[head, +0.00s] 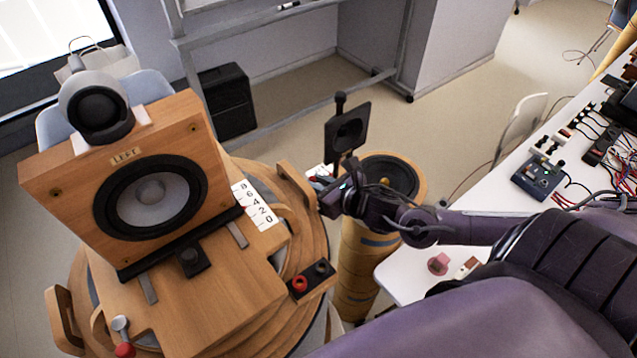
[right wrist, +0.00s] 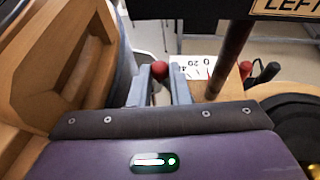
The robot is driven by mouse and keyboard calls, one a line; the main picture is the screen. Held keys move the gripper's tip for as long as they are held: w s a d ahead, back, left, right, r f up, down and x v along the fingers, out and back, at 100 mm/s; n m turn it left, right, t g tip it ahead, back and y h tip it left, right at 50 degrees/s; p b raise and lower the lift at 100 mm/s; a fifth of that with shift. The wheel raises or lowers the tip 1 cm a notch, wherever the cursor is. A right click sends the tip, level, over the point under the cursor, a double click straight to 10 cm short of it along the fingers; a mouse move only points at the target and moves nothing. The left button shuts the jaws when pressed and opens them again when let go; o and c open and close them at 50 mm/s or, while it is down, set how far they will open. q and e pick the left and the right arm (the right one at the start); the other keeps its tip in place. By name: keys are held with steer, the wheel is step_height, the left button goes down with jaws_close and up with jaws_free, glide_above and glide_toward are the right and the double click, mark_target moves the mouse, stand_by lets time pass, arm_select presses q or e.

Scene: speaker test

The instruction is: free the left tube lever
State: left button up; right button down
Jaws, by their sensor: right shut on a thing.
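In the right wrist view, a round red knob (right wrist: 160,70) shows between the two fingers of my right gripper (right wrist: 159,84). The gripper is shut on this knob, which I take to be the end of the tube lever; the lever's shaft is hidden. A white scale card (right wrist: 198,66) with numbers and red marks lies just behind it. A plate reading LEFT (right wrist: 288,7) is at the top right. In the head view, my right gripper (head: 326,184) is between the wooden stand and the tan tube (head: 362,275). My left gripper is not in view.
A big wooden speaker (head: 152,190) marked LEFT stands on a round wooden stand. A red button (head: 299,284) and a red-knobbed lever (head: 124,350) sit near its front. A white table (head: 408,282) with electronics is right.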

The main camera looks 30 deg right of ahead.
steer(key=c, duration=1.6)
jaws_free()
steer(key=p+v, duration=0.1)
steer(key=v, duration=0.7)
steer(key=shift+o, duration=0.2)
